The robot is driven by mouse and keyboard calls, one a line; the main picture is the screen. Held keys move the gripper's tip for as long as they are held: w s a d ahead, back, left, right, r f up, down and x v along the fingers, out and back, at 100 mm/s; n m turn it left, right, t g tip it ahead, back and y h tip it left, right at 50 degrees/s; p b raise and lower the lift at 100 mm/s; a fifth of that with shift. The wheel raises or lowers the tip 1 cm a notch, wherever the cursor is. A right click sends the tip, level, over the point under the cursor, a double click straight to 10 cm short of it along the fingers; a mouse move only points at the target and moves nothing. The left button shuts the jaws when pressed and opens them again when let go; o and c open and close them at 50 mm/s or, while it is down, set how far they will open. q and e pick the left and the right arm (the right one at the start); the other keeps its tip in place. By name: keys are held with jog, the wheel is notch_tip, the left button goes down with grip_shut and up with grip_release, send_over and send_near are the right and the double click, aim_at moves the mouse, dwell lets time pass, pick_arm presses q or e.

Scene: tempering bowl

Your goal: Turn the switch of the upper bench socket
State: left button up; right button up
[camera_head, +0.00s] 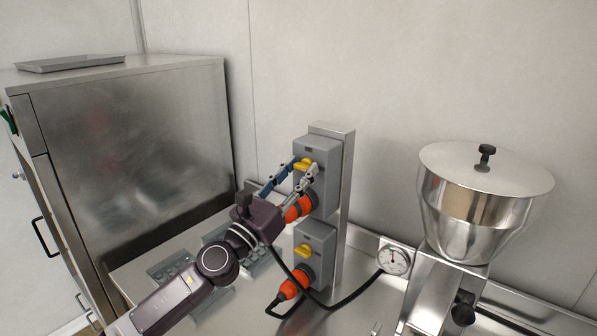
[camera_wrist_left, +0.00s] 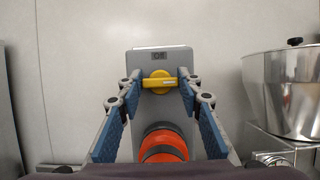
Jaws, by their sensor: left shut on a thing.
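The upper bench socket (camera_head: 328,152) is a grey box on a steel post, with a yellow switch (camera_head: 304,164) on its front and an orange plug (camera_head: 299,208) below the switch. In the left wrist view the yellow switch (camera_wrist_left: 159,82) has its handle lying about level across the picture. My left gripper (camera_head: 303,168) is at the upper socket, shut on the yellow switch, with one finger at each end of the handle. The orange plug (camera_wrist_left: 163,146) sits below, between the fingers. My right gripper is not in view.
The lower socket (camera_head: 316,240) has its own yellow switch (camera_head: 304,250) and orange plug (camera_head: 292,288) with a black cable. A steel bowl machine (camera_head: 478,215) and a dial gauge (camera_head: 394,261) stand right of the post. A steel cabinet (camera_head: 140,140) stands left.

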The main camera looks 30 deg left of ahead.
pick_arm(q)
jog(key=shift+r+n+y+p, duration=0.15)
jog(key=shift+n+y+p, duration=0.25)
jog(key=shift+n+p, duration=0.45)
jog(key=n+y+p, duration=0.1)
jog(key=n, duration=0.1)
jog(key=n+y+p, duration=0.1)
jog(key=n, duration=0.2)
jog(key=shift+d+r+y+p, duration=0.1)
jog(key=shift+r+y+p, duration=0.05)
jog(key=shift+y+p, duration=0.25)
jog(key=n+g+y+p, duration=0.1)
jog(key=n+p, duration=0.1)
jog(key=n, duration=0.2)
jog(key=shift+y, duration=0.4)
jog(key=n+g+p, duration=0.1)
jog(key=n+p, duration=0.1)
jog(key=n, duration=0.1)
jog(key=shift+d+y, duration=0.1)
jog(key=shift+y, duration=0.3)
jog(key=n+g+y, duration=0.1)
jog(key=n, duration=0.2)
jog(key=shift+n, duration=0.25)
jog(key=n+g, duration=0.1)
jog(key=n, duration=0.2)
jog(key=n+g, duration=0.1)
jog(key=n, duration=0.2)
jog(key=shift+g, duration=0.4)
